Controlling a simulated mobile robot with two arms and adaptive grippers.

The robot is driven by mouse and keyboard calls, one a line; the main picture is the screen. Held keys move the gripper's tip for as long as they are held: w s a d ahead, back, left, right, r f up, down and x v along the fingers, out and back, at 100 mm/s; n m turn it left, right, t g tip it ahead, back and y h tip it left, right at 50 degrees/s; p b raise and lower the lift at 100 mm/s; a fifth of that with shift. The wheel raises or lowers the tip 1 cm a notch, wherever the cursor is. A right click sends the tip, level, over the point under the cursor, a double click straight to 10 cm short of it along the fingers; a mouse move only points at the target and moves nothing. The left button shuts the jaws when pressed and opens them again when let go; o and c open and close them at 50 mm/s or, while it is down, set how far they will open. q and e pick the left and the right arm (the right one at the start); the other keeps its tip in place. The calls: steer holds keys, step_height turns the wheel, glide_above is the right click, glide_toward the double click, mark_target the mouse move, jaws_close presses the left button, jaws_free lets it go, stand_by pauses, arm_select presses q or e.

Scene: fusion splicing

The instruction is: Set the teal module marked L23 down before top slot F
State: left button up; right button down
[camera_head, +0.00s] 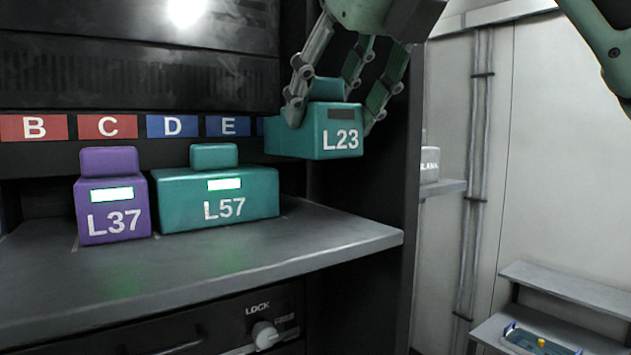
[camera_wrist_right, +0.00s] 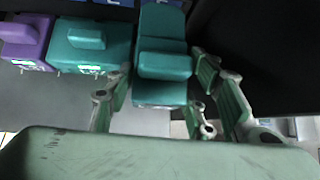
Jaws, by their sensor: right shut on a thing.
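The teal module marked L23 (camera_head: 318,140) is held in the air above the right end of the grey shelf (camera_head: 330,238). My right gripper (camera_head: 330,105) is shut on its top grip from above. In the right wrist view the module (camera_wrist_right: 163,92) sits between the fingers (camera_wrist_right: 165,85). Slot labels B (camera_head: 34,128), C (camera_head: 107,127), D (camera_head: 172,126) and E (camera_head: 228,126) show on the rack. Past E only a sliver of blue shows; the F label's letter is hidden behind the module. My left gripper is not in view.
The teal module L57 (camera_head: 217,200) stands on the shelf just left of the held module, lit label on its front. The purple module L37 (camera_head: 112,205) stands further left. Bare shelf lies right of L57. A dark rack post (camera_head: 398,190) rises at the right. A LOCK knob (camera_head: 265,334) is below.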

mark_target(342, 120)
steer(key=f, duration=0.2)
steer(key=s+d, duration=0.1)
steer(key=shift+f, duration=0.4)
steer(key=shift+w+f, duration=0.2)
steer(key=shift+f, duration=0.05)
steer(key=f, duration=0.3)
steer(key=shift+w+a, duration=0.2)
steer(key=shift+a, duration=0.15)
steer(key=shift+s+d+f, duration=0.1)
steer(key=shift+d+f, duration=0.1)
steer(key=shift+f, duration=0.1)
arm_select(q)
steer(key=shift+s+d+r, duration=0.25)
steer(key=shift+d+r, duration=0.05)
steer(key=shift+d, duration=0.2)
arm_select(e)
steer(key=shift+f, duration=0.25)
steer(key=c, duration=0.9)
jaws_free()
steer(key=shift+a+r, duration=0.1)
steer(key=shift+c, duration=0.2)
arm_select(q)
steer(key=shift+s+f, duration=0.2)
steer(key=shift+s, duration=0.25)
arm_select(e)
steer(key=shift+o, duration=0.7)
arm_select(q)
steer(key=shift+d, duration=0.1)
